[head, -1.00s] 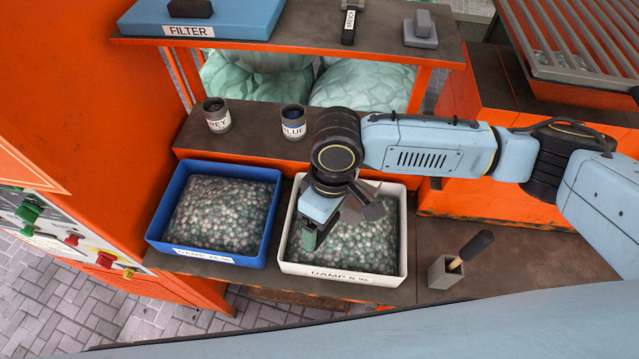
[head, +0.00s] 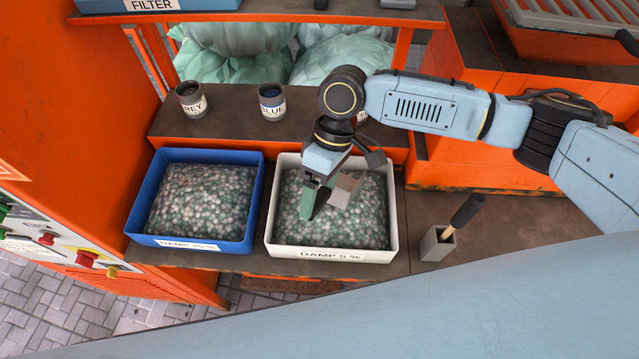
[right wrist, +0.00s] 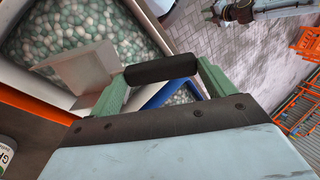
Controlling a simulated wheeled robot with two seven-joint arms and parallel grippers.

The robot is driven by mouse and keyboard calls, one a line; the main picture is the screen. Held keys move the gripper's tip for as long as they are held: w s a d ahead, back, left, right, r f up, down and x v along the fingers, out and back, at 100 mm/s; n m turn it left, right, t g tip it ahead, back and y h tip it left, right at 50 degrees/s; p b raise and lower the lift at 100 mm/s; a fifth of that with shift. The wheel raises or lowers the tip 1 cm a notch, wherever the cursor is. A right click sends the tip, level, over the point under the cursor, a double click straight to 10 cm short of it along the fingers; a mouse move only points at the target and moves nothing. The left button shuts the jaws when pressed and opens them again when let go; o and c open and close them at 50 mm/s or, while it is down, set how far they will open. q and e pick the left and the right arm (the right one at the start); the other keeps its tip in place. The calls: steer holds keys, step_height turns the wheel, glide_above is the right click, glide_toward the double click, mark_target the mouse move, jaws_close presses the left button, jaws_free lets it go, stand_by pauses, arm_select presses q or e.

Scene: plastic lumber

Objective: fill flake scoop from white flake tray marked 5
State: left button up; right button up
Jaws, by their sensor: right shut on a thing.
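The white flake tray (head: 398,225) sits right of centre in the head view, labelled DAMP 5 %. It holds a heap of green, white and grey flakes. My right gripper (head: 312,204) is over this tray, pointing down. In the right wrist view, the gripper's green fingers (right wrist: 162,78) are shut on the scoop's black handle. The grey scoop (head: 349,187) is tilted at the flakes; its pale side (right wrist: 85,72) shows in the wrist view. I cannot see whether flakes are in it or how deep its edge sits. My left gripper is not in view.
A blue tray (head: 258,200) of flakes, labelled DAMP, stands just left. Grey (head: 192,101) and blue (head: 272,104) labelled cups stand on the ledge behind. A grey holder (head: 436,246) with a black-handled tool stands right of the white tray. The counter between them is fairly clear.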

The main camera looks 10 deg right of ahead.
step_height(320, 180, down, 3)
steer(key=shift+r+b, duration=0.15)
steer(key=shift+b, duration=0.2)
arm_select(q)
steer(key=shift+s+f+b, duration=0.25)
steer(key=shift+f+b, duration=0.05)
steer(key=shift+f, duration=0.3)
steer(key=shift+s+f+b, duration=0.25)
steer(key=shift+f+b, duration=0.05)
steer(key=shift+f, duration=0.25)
arm_select(e)
steer(key=shift+f, duration=1.6)
